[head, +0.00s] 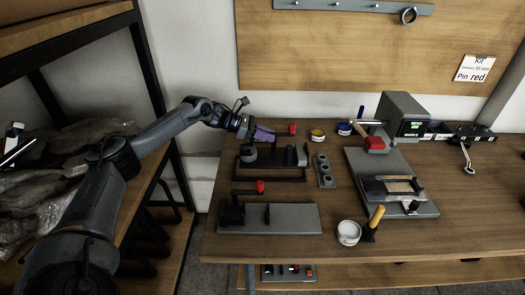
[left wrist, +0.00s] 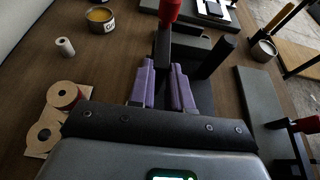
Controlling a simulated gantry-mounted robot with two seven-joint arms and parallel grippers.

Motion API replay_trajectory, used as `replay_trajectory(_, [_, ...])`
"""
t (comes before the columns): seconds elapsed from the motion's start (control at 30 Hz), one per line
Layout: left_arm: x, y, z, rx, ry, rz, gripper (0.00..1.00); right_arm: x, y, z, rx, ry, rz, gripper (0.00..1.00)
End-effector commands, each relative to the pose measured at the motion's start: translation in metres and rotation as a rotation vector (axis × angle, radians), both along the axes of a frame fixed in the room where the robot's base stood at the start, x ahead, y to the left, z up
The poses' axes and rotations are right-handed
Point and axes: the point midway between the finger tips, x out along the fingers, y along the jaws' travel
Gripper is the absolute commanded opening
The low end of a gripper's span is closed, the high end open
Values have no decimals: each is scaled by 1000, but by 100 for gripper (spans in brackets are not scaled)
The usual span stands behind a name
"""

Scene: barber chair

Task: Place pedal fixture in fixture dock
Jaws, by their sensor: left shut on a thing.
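My left gripper (head: 262,134), with purple fingers, is at the back left of the table. It is shut on a dark block with a red-tipped lever, which I take for the pedal fixture (head: 284,156). In the left wrist view the purple fingers (left wrist: 163,82) close on its dark part, and the grey body (left wrist: 188,47) and red handle (left wrist: 170,9) show beyond. A low black frame (head: 270,179), perhaps the fixture dock, lies just in front of and below it. I cannot tell whether the fixture touches the frame. My right gripper is not in view.
A grey plate (head: 290,219) with a second red-knobbed clamp (head: 260,187) lies in front. A grey holed block (head: 324,171), a yellow tin (head: 317,136) and a grey press (head: 402,118) stand to the right. A white jar (head: 348,232) is near the front edge.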

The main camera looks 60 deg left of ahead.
Motion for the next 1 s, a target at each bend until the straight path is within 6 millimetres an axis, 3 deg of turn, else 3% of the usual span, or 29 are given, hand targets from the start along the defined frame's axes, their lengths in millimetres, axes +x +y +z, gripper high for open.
replay_trajectory(0.4, [-14,7,-9,-1,-4,-2,0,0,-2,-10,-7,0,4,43])
replay_trajectory(0.73, [-13,7,-44,-2,-3,-1,0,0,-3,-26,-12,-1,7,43])
replay_trajectory(1.0, [-13,7,-47,0,-5,-1,0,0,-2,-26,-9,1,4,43])
